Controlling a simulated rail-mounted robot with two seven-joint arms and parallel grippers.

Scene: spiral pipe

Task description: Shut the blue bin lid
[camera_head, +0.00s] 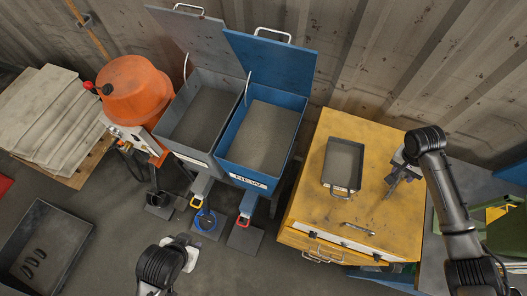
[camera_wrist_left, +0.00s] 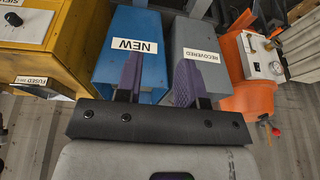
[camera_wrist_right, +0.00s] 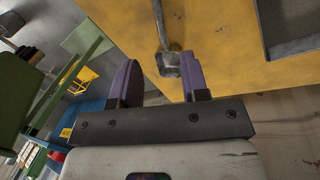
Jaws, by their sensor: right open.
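The blue bin (camera_head: 226,150) stands at the back with its blue lid (camera_head: 270,68) up, leaning back near the corrugated wall. A pale handle (camera_head: 272,34) sits on the lid's upper edge. The bin's front, labelled NEW, shows in the left wrist view (camera_wrist_left: 122,72). My left gripper (camera_wrist_left: 160,78) is open and empty, facing the bin fronts from the near side; its fingers are hidden in the head view. My right gripper (camera_head: 388,194) is open over the yellow cabinet, right of the bin. A grey rod with a square end (camera_wrist_right: 168,64) shows between its fingers; contact is unclear.
A grey bin (camera_head: 168,136) with its lid (camera_head: 203,38) raised stands left of the blue one. The yellow cabinet (camera_head: 316,205) holds a dark tray (camera_head: 343,163) and a spanner (camera_head: 358,229). An orange mixer (camera_head: 133,90) stands left; bin chutes stick out in front.

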